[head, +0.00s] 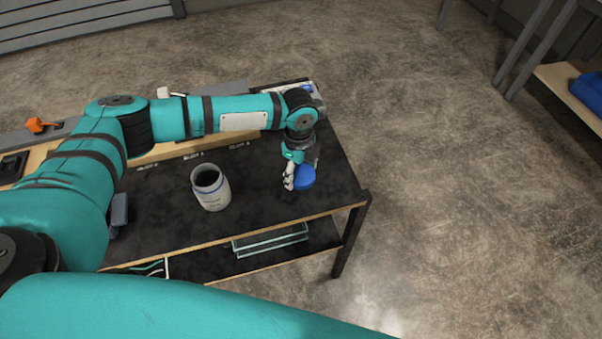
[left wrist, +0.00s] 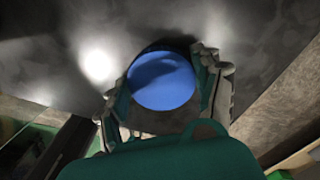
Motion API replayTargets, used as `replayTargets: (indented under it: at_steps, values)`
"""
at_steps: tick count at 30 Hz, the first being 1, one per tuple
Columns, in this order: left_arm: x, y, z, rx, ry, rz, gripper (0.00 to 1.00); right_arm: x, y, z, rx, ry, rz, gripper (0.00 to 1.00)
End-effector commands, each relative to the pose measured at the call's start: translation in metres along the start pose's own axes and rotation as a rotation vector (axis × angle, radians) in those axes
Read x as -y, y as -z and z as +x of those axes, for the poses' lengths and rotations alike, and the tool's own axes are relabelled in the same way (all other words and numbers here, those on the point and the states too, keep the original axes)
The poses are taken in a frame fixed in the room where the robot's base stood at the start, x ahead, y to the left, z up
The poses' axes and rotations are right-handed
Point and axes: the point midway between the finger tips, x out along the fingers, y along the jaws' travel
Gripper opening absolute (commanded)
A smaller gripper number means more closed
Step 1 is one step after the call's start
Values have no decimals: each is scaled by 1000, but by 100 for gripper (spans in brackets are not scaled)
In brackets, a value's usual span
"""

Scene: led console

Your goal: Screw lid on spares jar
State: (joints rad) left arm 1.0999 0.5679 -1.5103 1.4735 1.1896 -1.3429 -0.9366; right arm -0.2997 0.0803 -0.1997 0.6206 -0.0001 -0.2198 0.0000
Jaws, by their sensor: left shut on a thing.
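The spares jar (head: 211,187) is a pale jar with a dark open mouth and a blue band. It stands upright on the black table top, left of my left gripper. The lid (head: 304,177) is a round blue disc near the table's right end. My left gripper (head: 297,178) is shut on the lid. In the left wrist view the lid (left wrist: 161,80) sits between the two fingers of the gripper (left wrist: 165,88), its flat blue face toward the camera. I cannot tell whether the lid touches the table. My right gripper is not in view.
The black table (head: 258,216) has clear room between jar and lid. A glass-like tray (head: 270,240) lies on the shelf below. An orange item (head: 42,125) lies at the back left. A blue object (head: 588,92) rests on another bench at the right.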

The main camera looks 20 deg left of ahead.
Motion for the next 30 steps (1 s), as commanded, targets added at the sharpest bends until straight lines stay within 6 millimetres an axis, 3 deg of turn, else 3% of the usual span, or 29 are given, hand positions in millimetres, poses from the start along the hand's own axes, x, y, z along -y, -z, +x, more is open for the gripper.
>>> replayTargets:
  at_steps: [12, 20, 30]
  values:
    - [0, 0, -4, 0, 1, -1, 57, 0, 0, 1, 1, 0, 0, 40]
    - [1, 0, -33, -2, 4, 1, 57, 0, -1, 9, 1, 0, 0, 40]
    - [-79, 15, -40, -1, -2, 4, 57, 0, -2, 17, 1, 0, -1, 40]
